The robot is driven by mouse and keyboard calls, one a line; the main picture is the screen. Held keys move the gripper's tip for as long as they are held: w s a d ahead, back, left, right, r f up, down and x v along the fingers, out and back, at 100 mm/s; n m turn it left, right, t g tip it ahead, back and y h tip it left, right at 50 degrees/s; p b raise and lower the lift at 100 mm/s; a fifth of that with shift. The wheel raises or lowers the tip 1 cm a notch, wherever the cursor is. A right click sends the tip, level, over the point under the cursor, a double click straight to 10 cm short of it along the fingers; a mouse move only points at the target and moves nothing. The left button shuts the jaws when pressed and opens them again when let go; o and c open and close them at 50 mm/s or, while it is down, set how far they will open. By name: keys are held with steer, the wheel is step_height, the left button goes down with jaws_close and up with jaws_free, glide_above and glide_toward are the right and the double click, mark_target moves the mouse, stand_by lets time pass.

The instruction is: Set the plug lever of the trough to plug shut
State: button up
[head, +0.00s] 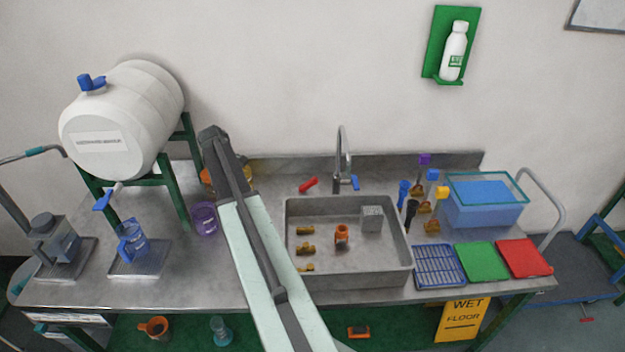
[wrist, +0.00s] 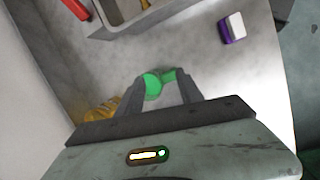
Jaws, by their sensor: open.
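The grey metal trough (head: 350,286) is set in the bench, with several small items inside. A red handle (head: 308,185), likely the plug lever, is at the bench's back, behind the trough and left of the tap. A red piece (wrist: 75,8), apparently the same handle, shows at the top left of the wrist view, beside the trough (wrist: 112,12). The plug itself is not distinguishable. My gripper (wrist: 164,78) is open, its jaws apart from the red handle. A green item (wrist: 153,84) shows between the jaws; contact is unclear. My arm hides the gripper in the head view.
The tap (head: 342,160) with a blue handle (head: 355,183) rises behind the trough. A purple cup (head: 204,217) stands left of my arm. An amber item (wrist: 98,111) is beside the jaws in the wrist view. Bare bench lies between cup and blue jug (head: 132,243).

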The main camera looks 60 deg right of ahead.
mark_target(313, 178)
steer(key=s+d, duration=0.3)
steer(key=d, duration=0.4)
steer(key=s+d+n+g, duration=0.1)
steer(key=s+d, duration=0.2)
steer(key=d, duration=0.5)
steer(key=s+d+r+n, duration=0.1)
steer(key=s+d, duration=0.3)
steer(key=d, duration=0.4)
steer(key=shift+g, duration=0.4)
steer(key=shift+s+d, duration=0.25)
steer(key=shift+s, duration=0.05)
steer(key=shift+f+b, duration=0.35)
steer(key=shift+b, duration=0.05)
steer(key=b+x, duration=0.6)
steer(key=shift+f, duration=0.35)
steer(key=shift+s+d+f+b, duration=0.15)
steer(key=shift+s+f+b, duration=0.1)
steer(key=shift+b, duration=0.1)
steer(key=shift+r, duration=0.15)
jaws_close()
